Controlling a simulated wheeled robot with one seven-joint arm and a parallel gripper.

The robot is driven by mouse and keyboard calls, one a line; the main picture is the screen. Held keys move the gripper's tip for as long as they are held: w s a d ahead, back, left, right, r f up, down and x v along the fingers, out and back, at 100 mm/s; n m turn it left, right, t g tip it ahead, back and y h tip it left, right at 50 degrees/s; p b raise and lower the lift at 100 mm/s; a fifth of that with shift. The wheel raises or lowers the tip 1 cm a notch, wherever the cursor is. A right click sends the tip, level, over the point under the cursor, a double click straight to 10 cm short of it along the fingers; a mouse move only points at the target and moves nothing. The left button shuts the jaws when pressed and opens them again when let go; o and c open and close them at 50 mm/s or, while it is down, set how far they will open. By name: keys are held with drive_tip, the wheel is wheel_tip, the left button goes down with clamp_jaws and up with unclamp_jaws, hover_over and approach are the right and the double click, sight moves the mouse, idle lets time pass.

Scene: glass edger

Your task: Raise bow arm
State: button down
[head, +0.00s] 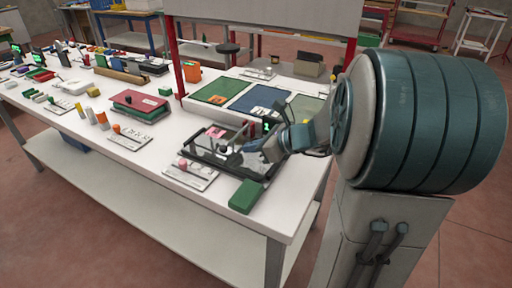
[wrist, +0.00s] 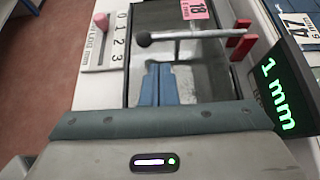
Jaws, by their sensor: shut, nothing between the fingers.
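The glass edger is a black-framed tray (head: 206,157) with a glassy surface near the table's front right corner. In the wrist view, a light grey bar (wrist: 190,35), apparently the bow arm, lies low across its frame (wrist: 134,60). The bar has a black ball knob (wrist: 143,39) at its left end and red blocks (wrist: 238,36) at its right. My gripper (wrist: 158,68) has its blue fingers together and empty, just short of the bar and slightly right of the knob. A gap shows in the picture; height and contact cannot be told. In the head view my gripper (head: 268,149) is over the edger's right part, partly hidden.
A display (wrist: 277,90) reading "1 mm" stands close on the right in the wrist view. A scale card (wrist: 105,40) with a pink ball lies left of the frame. A green block (head: 246,196) sits at the front edge. Colored panels (head: 250,96) lie behind.

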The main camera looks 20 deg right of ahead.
sight(237, 157)
drive_tip(key=x, duration=0.6)
drive_tip(key=shift+w+a+b, duration=0.1)
drive_tip(key=shift+b, duration=0.3)
